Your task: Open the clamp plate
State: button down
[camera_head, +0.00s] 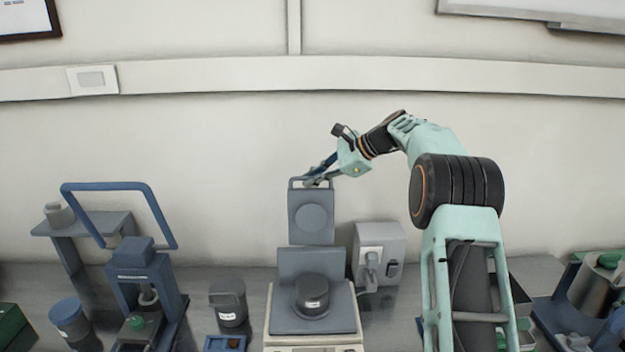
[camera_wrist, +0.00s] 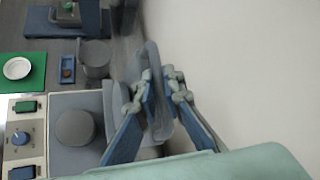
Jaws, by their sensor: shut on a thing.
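The clamp plate (camera_head: 311,238) is a grey upright panel with a round disc on its face and a handle loop at its top. It stands raised behind the grey lower plate (camera_head: 285,322) of a white device. My gripper (camera_head: 318,181) is at the handle loop, shut on it. In the wrist view the fingers of my gripper (camera_wrist: 158,98) lie on both sides of the clamp plate's handle (camera_wrist: 153,62). A dark round block (camera_head: 311,296) rests on the lower plate; it also shows in the wrist view (camera_wrist: 75,128).
A grey box with a plug (camera_head: 395,245) stands right of the device. A dark grey jar (camera_head: 229,303) and a blue press with a looped handle (camera_head: 143,275) stand to the left. More equipment (camera_head: 600,285) is at the far right. The wall is close behind.

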jog(key=shift+w+f+g, duration=0.3)
jog(key=shift+w+f, duration=0.05)
jog(key=shift+w, duration=0.55)
jog(key=c, duration=2)
grip_release()
jog(key=shift+c, duration=0.2)
jog(key=shift+d, duration=0.1)
jog(key=v, duration=1.2)
jog(key=shift+w, duration=0.2)
jog(key=shift+r, duration=0.15)
